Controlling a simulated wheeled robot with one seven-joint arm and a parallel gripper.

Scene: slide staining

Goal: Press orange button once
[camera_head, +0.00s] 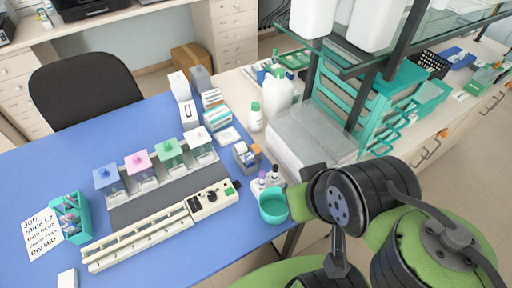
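A cream staining device (160,227) with a long slotted rail lies on the blue bench top. Its control panel (207,203) at the right end has a dark round knob (213,196), a dark display and a green square button (229,191). I cannot make out an orange button on this panel; the details are too small. Black and green links of my arm fill the lower right, to the right of the panel and apart from it. I cannot make out my gripper's fingers in this view.
Jars with blue, pink, green and white lids stand behind the rail. A teal cup (273,207) and small bottles stand right of the panel. A teal rack (70,218) and a handwritten note (42,233) lie left. A glass shelf (420,35) overhangs the right bench.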

